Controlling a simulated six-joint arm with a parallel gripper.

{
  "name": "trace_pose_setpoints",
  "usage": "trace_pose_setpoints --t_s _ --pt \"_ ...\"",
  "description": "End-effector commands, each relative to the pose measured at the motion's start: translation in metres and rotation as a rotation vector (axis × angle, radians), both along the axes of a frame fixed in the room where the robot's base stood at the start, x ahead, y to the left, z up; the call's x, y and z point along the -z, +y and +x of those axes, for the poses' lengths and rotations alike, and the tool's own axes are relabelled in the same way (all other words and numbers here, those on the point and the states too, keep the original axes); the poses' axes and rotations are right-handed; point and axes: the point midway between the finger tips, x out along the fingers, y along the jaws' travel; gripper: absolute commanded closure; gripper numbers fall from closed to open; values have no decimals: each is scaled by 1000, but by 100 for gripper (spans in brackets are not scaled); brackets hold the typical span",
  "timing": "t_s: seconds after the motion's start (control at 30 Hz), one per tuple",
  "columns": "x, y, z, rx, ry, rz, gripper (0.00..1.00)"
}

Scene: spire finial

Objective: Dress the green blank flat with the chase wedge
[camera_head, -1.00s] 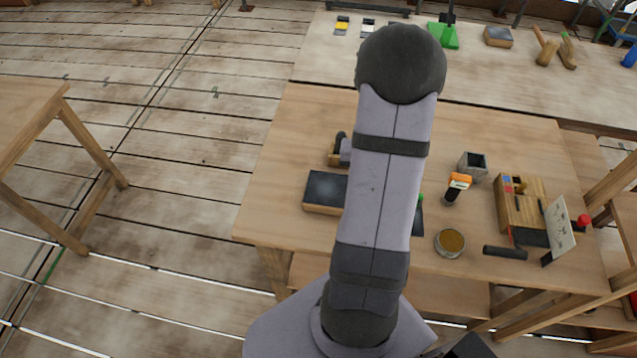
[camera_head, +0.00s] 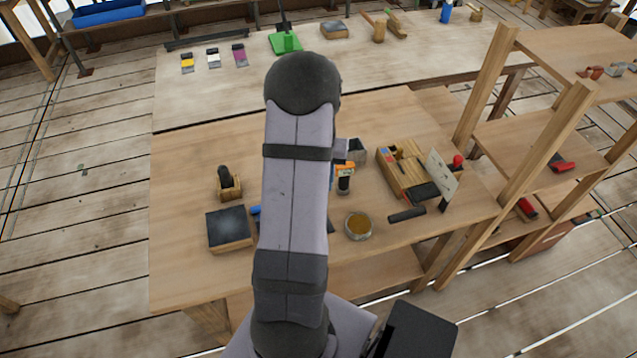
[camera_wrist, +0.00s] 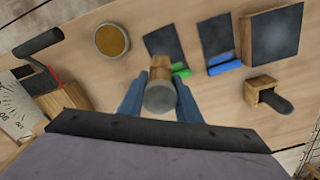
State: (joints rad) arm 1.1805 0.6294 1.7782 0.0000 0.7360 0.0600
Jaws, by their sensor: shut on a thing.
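The green blank (camera_wrist: 165,45) is a dark flat sheet with a green edge, lying on the table in the wrist view. In the head view only a dark corner of it (camera_head: 331,226) shows beside my arm. My gripper (camera_wrist: 160,85) is shut on a tool (camera_wrist: 160,98) with a round grey end and a tan part, held near the blank's green edge. I cannot tell whether this tool is the chase wedge, or whether it touches the blank. My arm hides the gripper in the head view.
Beside the green blank lie a blue-edged sheet (camera_wrist: 216,40) and a dark-topped block (camera_head: 229,229). A black-handled wooden block (camera_head: 228,184), a round tin (camera_head: 358,226), an orange-topped tool (camera_head: 344,179) and a wooden rack (camera_head: 405,165) stand around. The table's near left is clear.

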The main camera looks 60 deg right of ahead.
Motion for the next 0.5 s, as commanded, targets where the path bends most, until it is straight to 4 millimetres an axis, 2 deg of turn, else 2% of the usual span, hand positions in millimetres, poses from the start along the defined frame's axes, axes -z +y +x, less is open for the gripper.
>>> trace_pose_setpoints --t_s 0.27,0.5 --pt "10 -1 1 0 -1 -2 100" --pt "32 -1 1 0 -1 -3 100"
